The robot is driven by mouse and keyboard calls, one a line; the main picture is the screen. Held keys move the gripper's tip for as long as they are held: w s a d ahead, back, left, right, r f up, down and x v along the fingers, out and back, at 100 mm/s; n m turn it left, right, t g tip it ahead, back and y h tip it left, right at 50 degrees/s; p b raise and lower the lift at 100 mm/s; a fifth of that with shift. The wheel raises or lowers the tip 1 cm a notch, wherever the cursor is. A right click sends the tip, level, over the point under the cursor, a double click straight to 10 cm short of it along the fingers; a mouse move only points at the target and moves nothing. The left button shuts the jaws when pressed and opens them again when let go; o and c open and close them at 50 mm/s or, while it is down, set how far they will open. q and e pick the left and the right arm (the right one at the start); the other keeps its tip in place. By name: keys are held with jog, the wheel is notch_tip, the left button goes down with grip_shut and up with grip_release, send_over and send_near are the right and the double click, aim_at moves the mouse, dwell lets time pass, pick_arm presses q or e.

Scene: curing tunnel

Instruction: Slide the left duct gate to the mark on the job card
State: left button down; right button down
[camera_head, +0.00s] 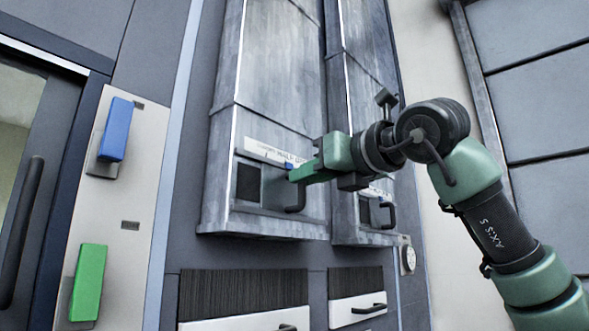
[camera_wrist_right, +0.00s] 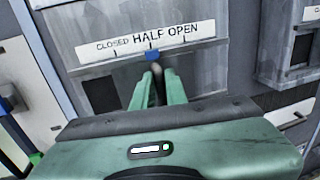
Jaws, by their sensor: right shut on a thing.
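The left duct (camera_head: 272,75) has a grey sliding gate (camera_head: 273,188) beside a dark opening (camera_head: 249,183), with a black handle (camera_head: 296,197). A white scale strip (camera_wrist_right: 130,42) above the gate reads CLOSED, HALF, OPEN. A blue pointer (camera_wrist_right: 152,56) sits at the strip's lower edge, under HALF, near the middle tick. My right gripper (camera_wrist_right: 159,74) is shut on the gate handle, whose dark top shows between the fingers. It also shows in the head view (camera_head: 300,173), covering part of the strip. My left gripper is not in view. I cannot make out a job card.
The right duct (camera_head: 364,90) stands close beside, with its own black handle (camera_head: 388,214). A panel at left bears a blue block (camera_head: 116,129) and a green block (camera_head: 88,283). White drawers (camera_head: 357,309) with dark bristles lie below.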

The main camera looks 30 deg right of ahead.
jog(key=shift+d, duration=0.2)
jog(key=c, duration=1.4)
grip_release()
jog(key=shift+a, duration=0.15)
jog(key=shift+c, duration=0.2)
jog(key=s+d+b, duration=0.1)
jog(key=s+b, duration=0.2)
jog(key=s, duration=0.4)
jog(key=shift+s, duration=0.3)
